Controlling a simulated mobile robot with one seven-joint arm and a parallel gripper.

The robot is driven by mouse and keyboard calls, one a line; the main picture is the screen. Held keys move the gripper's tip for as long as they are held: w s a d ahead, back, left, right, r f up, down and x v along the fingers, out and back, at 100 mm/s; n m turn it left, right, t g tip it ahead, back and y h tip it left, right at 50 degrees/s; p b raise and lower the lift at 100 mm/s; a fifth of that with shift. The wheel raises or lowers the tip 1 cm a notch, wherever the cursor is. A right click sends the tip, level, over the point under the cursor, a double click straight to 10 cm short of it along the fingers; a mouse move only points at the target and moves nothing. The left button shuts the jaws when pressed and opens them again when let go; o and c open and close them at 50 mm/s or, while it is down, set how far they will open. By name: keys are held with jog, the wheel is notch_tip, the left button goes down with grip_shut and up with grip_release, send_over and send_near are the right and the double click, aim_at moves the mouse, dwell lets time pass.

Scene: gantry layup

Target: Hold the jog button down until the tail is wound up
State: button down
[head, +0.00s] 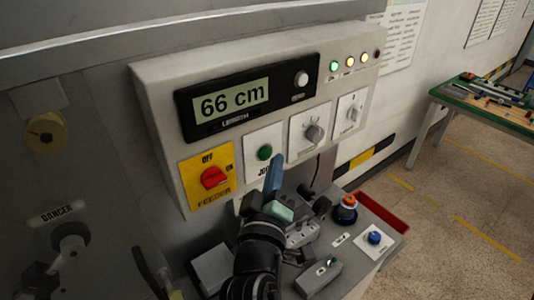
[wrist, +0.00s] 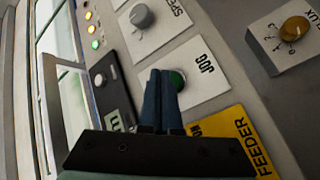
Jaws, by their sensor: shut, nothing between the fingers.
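The green jog button (head: 264,152) sits on a white plate in the control panel (head: 160,105). It also shows in the wrist view (wrist: 178,80), partly behind my fingers. My gripper (head: 277,160) is shut and empty, its blue fingers pointing at the panel. In the head view its tips are just right of and below the button; in the wrist view the fingertips (wrist: 160,73) overlap the button's left side. I cannot tell whether they touch it. The length display (head: 232,103) reads 66 cm. I cannot make out the tail in either view.
A red feeder switch (head: 213,177) on a yellow plate is left of the jog button. A grey knob (head: 314,134) is to its right, marked SPEED in the wrist view. A lower ledge holds a red-orange button (head: 347,202) and a blue button (head: 374,237). A green-topped table (head: 480,112) stands at right.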

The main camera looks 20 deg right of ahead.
jog(key=shift+w, duration=0.1)
jog(key=shift+w+a, duration=0.15)
jog(key=shift+w, duration=0.2)
jog(key=shift+w+a+b, duration=0.2)
jog(key=shift+w+b, duration=0.2)
jog(key=shift+b, duration=0.15)
dwell(1.9)
jog(key=shift+s, duration=0.1)
dwell(0.8)
jog(key=shift+s+d+p, duration=0.35)
jog(key=shift+s, duration=0.35)
jog(key=shift+s, duration=0.1)
jog(key=s+p, duration=0.1)
jog(key=s+d, duration=0.1)
jog(key=s, duration=0.1)
jog(key=s+p, duration=0.1)
jog(key=shift+s+d+p, duration=0.25)
jog(key=shift+d+p, duration=0.05)
jog(key=shift+d, duration=0.05)
dwell(0.7)
